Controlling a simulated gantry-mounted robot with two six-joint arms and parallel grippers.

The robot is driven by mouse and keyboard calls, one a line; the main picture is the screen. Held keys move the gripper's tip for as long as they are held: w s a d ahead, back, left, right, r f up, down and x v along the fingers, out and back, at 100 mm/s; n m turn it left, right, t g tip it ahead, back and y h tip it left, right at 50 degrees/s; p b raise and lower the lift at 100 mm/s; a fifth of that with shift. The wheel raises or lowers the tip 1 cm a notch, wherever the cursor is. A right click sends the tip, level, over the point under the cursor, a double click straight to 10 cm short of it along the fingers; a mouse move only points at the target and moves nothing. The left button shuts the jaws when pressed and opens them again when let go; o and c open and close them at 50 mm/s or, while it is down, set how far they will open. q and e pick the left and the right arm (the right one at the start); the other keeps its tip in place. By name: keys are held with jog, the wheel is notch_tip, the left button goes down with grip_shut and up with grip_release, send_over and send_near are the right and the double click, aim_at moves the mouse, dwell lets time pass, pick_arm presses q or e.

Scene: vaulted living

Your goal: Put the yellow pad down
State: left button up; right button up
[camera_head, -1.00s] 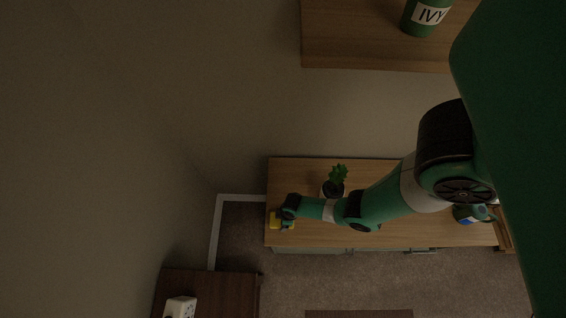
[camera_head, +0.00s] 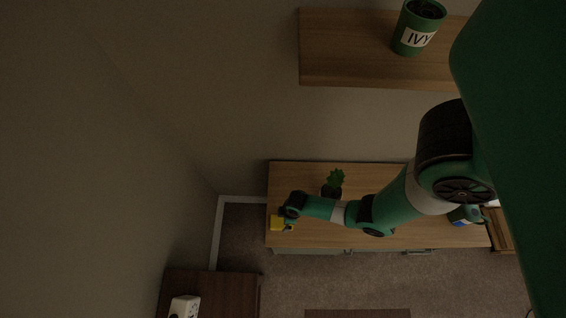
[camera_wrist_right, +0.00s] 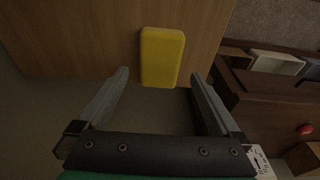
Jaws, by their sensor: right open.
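The yellow pad (camera_head: 276,223) lies at the left end of the wooden sideboard top (camera_head: 300,176). In the right wrist view the yellow pad (camera_wrist_right: 161,56) lies on the wood, with its near end at the wood's edge. My right gripper (camera_wrist_right: 159,76) is open and empty. Its two fingers point towards the pad, one to each side of its near end, with gaps between. In the head view the right gripper (camera_head: 288,225) is just right of the pad, partly hidden by its own wrist. My left gripper is not in view.
A potted plant (camera_head: 334,182) stands on the sideboard behind my right forearm. A green and blue can (camera_head: 466,215) stands at its right end. An IVY pot (camera_head: 415,30) is on the shelf above. A dark table (camera_head: 225,285) with a white object (camera_head: 184,306) is at the lower left.

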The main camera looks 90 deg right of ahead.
pick_arm(q)
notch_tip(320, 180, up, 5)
jog(key=p, duration=0.3)
pick_arm(e)
jog(key=r, duration=0.5)
jog(key=shift+s+r, duration=0.2)
jog(key=shift+s, duration=0.2)
